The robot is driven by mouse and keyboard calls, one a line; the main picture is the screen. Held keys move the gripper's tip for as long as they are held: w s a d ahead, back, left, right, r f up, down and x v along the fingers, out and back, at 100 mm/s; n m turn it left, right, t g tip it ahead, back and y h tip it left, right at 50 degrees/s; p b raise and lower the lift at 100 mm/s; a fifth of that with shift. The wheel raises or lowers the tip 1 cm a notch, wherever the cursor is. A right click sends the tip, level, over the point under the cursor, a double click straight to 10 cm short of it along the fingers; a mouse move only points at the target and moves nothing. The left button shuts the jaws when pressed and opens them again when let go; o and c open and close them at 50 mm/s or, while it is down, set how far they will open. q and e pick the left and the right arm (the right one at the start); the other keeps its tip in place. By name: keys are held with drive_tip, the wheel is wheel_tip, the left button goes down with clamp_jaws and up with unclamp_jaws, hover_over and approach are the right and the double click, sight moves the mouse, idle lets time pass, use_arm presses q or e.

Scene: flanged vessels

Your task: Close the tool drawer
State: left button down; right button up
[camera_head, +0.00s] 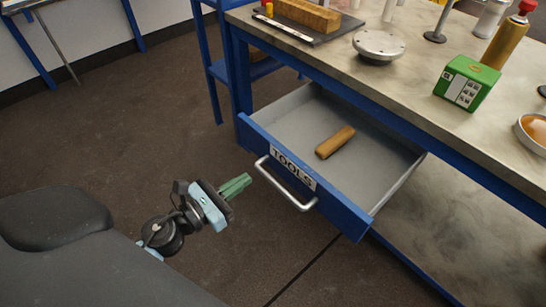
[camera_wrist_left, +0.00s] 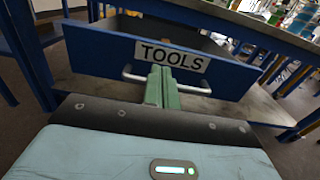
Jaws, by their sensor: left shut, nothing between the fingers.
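The tool drawer (camera_head: 345,200) is pulled out from under the workbench. Its blue front carries a white label reading TOOLS (camera_head: 292,167) and a silver bar handle (camera_head: 285,188). A brown block (camera_head: 335,142) lies inside on the grey drawer floor. My left gripper (camera_head: 237,185) is shut and empty, with its green fingers pointing toward the drawer front, just left of the handle. In the left wrist view the shut fingers (camera_wrist_left: 161,85) point at the drawer front (camera_wrist_left: 105,52) and cover the middle of the handle (camera_wrist_left: 195,89). I cannot tell whether they touch it. My right gripper is not in view.
On the workbench top (camera_head: 415,95) stand a green box (camera_head: 466,83), a round metal flange (camera_head: 379,45), a bowl (camera_head: 533,132), and a spray can (camera_head: 508,38). A dark tray (camera_head: 295,33) holds a brown block. The floor left of the drawer is clear.

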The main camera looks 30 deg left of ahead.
use_arm(q)
drive_tip(key=p, duration=0.2)
approach(282, 153)
drive_tip(key=x, duration=0.5)
drive_tip(key=shift+d+r, duration=0.15)
drive_tip(key=shift+d, duration=0.05)
drive_tip(key=shift+x, duration=0.85)
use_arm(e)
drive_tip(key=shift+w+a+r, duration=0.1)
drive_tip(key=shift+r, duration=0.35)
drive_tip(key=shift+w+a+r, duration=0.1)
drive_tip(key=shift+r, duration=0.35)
use_arm(q)
drive_tip(key=shift+w, duration=0.2)
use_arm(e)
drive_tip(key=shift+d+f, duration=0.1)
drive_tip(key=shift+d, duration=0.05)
